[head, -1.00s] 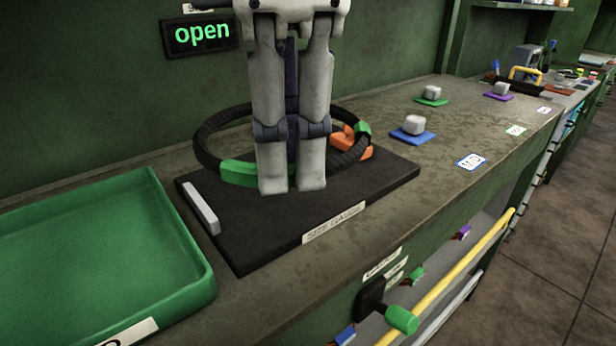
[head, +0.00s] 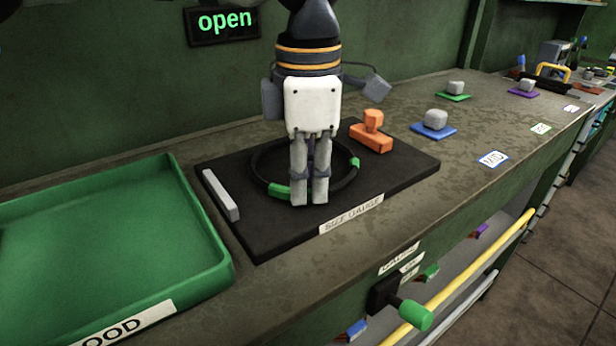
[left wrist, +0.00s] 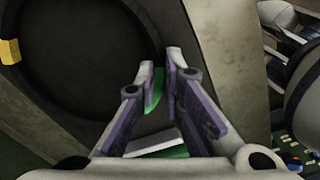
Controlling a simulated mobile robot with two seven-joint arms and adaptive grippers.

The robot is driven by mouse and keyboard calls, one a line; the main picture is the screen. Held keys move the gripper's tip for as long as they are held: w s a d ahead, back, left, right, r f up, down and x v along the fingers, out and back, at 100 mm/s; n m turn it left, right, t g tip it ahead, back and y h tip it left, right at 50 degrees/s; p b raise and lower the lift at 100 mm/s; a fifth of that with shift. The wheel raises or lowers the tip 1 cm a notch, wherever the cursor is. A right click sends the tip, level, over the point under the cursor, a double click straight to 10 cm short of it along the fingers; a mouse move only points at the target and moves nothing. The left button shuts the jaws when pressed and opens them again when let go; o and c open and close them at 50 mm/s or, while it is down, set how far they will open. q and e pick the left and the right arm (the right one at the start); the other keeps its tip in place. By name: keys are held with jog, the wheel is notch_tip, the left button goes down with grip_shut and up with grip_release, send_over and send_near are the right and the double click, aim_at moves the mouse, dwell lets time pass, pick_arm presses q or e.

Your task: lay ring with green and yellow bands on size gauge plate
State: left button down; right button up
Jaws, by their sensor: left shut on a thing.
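The black ring (head: 345,183) shows two green bands in the head view, at its front left (head: 279,190) and far right. A yellow band (left wrist: 10,51) shows on it in the left wrist view. The ring looks level, low over or on the dark size gauge plate (head: 265,235); I cannot tell whether it touches all round. My left gripper (head: 310,203) points down and is shut on the ring's near side, close to a green band. Its fingers (left wrist: 162,75) hide part of the ring. My right gripper is not in view.
A grey bar (head: 221,195) stands on the plate's left and an orange stop (head: 371,136) at its back right. A green tray (head: 205,225) is at the left. Grey blocks on coloured pads, such as the blue one (head: 433,131), stand at the right.

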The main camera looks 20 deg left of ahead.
pick_arm(q)
jog(key=c, duration=1.7)
grip_release()
jog(key=shift+f, duration=0.1)
notch_tip(320, 180, up, 12)
